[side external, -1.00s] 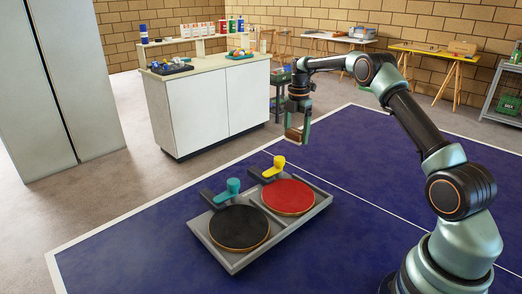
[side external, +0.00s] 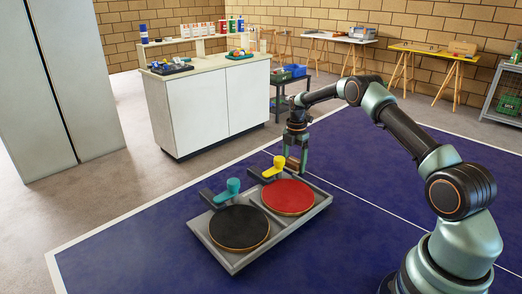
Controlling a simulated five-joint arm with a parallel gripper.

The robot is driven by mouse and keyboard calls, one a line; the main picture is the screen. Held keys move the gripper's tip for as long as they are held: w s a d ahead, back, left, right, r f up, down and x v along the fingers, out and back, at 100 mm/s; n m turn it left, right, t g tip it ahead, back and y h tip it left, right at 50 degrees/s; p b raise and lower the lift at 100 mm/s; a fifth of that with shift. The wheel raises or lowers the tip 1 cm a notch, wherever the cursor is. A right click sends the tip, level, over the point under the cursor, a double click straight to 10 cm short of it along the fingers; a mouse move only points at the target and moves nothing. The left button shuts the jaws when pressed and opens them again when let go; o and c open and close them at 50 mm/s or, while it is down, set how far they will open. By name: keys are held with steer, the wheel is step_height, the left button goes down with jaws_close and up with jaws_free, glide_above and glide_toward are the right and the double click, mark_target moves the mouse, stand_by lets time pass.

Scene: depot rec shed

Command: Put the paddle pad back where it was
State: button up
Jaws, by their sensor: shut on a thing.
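My gripper (side external: 295,162) is shut on a small brown block-like pad (side external: 293,164). It holds the pad low, near the back right edge of a grey tray (side external: 319,209) on the blue table. I cannot tell whether the pad touches the tray. In the tray lie two round paddles, a black one (side external: 239,228) at the front left and a red one (side external: 288,197) at the back right. A teal clamp (side external: 232,187) stands behind the black paddle and a yellow clamp (side external: 278,164) behind the red one, just left of my gripper.
The blue table (side external: 130,245) is clear around the tray, with a white edge line. Behind it stand a white cabinet (side external: 205,115) with small items on top, a dark trolley (side external: 290,92) and a yellow trestle table (side external: 432,52).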

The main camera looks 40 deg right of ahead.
steer(key=shift+f, duration=0.1)
steer(key=o, duration=1.3)
